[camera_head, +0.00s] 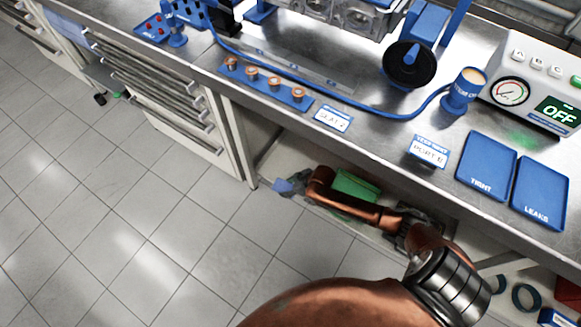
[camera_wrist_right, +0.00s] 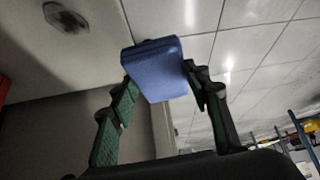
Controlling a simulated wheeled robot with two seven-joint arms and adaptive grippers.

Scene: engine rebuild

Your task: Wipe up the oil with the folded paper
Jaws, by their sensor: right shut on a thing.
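The folded paper (camera_wrist_right: 155,70) is a thick blue pad. In the right wrist view it sits between the green-padded fingers of my right gripper (camera_wrist_right: 160,82), which is shut on it. In the head view my copper right arm reaches in low under the bench's front edge. The paper (camera_head: 283,187) shows as a small blue patch at the arm's far end, above the floor. My right gripper (camera_head: 295,184) is small and partly hidden there. No oil is clearly visible. A dark round patch (camera_wrist_right: 66,18) shows on a grey surface in the wrist view; I cannot tell whether it is oil. My left gripper is out of view.
The steel bench (camera_head: 375,150) overhangs my right arm. A green object (camera_head: 355,186) lies behind the forearm. Drawers (camera_head: 160,95) stand left. On top are the TIGHT tray (camera_head: 487,165), LEAKS tray (camera_head: 540,193) and a gauge box (camera_head: 535,85). The tiled floor (camera_head: 130,210) is clear at left.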

